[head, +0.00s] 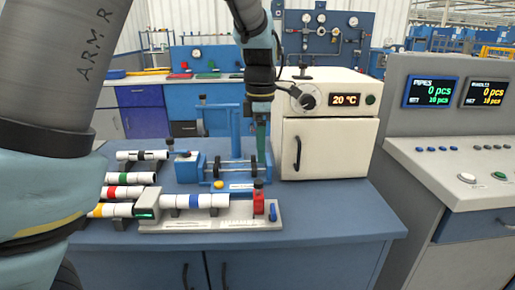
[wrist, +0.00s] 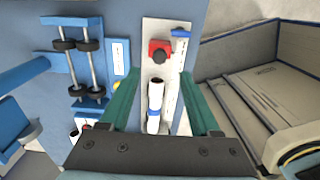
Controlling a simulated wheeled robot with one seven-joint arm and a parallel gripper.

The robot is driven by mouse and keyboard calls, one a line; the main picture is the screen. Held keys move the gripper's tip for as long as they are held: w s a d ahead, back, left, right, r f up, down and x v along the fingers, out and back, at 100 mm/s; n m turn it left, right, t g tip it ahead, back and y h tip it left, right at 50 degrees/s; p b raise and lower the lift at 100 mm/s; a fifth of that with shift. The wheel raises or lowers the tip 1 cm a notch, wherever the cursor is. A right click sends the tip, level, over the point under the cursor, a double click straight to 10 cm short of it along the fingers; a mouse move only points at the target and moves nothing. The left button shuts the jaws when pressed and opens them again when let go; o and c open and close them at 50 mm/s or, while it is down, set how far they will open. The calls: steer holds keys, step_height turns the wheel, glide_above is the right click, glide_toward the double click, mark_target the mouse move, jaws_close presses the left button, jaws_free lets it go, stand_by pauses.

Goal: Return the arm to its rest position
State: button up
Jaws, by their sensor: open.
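My gripper (head: 262,138) hangs in front of the white oven, above the bench, with its green fingers pointing down. In the wrist view the two green fingers (wrist: 158,80) are spread apart with nothing between them; the jaws are open. Below them, a white pipe with a blue band (head: 195,201) lies on the grey measuring fixture (head: 180,225); it also shows in the wrist view (wrist: 155,105). Part of my arm fills the left of the head view.
White pipes with black (head: 148,155), green (head: 131,178) and red bands lie on a rack at left. A blue roller device (head: 225,170) stands behind the fixture. The white oven (head: 325,130) is close right of my gripper. A control console (head: 460,150) stands farther right.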

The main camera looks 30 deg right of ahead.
steer(key=w+a+f+m, duration=0.1)
steer(key=w+a+m, duration=0.2)
steer(key=a, duration=0.7)
steer(key=w+a+f+m, duration=0.2)
steer(key=a+m, duration=0.2)
steer(key=a, duration=0.7)
steer(key=s+a+f+m, duration=0.1)
steer(key=s+a+m, duration=0.1)
steer(key=a, duration=0.5)
steer(key=s+a+f+m+t, duration=0.1)
steer(key=s+a+m, duration=0.2)
steer(key=a+m, duration=0.2)
steer(key=a, duration=0.3)
steer(key=shift+s+a+f+t, duration=0.2)
steer(key=shift+a+f+t, duration=0.05)
steer(key=shift+t, duration=0.05)
